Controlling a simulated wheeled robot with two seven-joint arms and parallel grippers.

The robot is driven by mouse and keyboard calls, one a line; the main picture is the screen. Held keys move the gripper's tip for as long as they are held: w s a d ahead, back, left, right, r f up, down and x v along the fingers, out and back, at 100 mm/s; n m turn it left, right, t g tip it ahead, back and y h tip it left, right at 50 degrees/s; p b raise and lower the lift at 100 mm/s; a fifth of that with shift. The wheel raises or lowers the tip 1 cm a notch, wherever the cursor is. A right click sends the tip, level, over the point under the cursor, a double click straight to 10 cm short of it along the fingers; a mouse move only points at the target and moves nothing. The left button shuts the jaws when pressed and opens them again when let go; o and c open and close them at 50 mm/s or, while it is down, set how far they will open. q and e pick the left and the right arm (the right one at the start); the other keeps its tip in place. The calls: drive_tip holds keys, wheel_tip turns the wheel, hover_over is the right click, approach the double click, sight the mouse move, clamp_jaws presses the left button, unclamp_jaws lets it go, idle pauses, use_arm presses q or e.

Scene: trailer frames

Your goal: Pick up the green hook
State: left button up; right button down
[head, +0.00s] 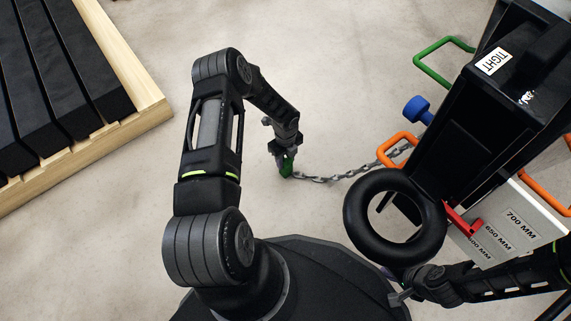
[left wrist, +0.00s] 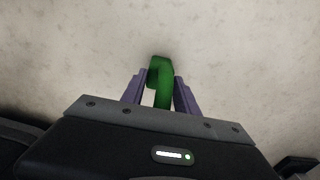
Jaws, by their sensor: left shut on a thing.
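The green hook (head: 287,168) hangs at the end of a grey chain (head: 335,179) above the floor. My left gripper (head: 283,154) is shut on the green hook. In the left wrist view the hook (left wrist: 161,72) stands up between the two purple fingers of my left gripper (left wrist: 160,92). The chain runs right from the hook towards an orange handle (head: 392,146). My right gripper (head: 400,297) is low on the right, below a black ring, and its fingers are too small to read.
A black frame (head: 455,150) with a "TIGHT" label stands at the right. The black ring (head: 358,215) is beside it. A blue knob (head: 416,108) and a green handle (head: 428,48) stick out. A wooden pallet (head: 147,101) with black bars is at upper left. The floor between is clear.

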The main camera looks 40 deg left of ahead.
use_arm(q)
clamp_jaws()
drive_tip(key=shift+r+p, duration=0.6)
drive_tip(key=shift+r, duration=0.3)
wheel_tip(320, 180, up, 2)
drive_tip(key=shift+r+p, duration=0.1)
drive_tip(key=shift+p, duration=0.6)
drive_tip(key=s+d, duration=0.2)
drive_tip(key=d, duration=0.6)
drive_tip(key=s+d, duration=0.3)
drive_tip(key=d, duration=0.6)
drive_tip(key=shift+f, duration=0.25)
drive_tip(key=shift+s+d, duration=0.1)
drive_tip(key=shift+s, duration=0.05)
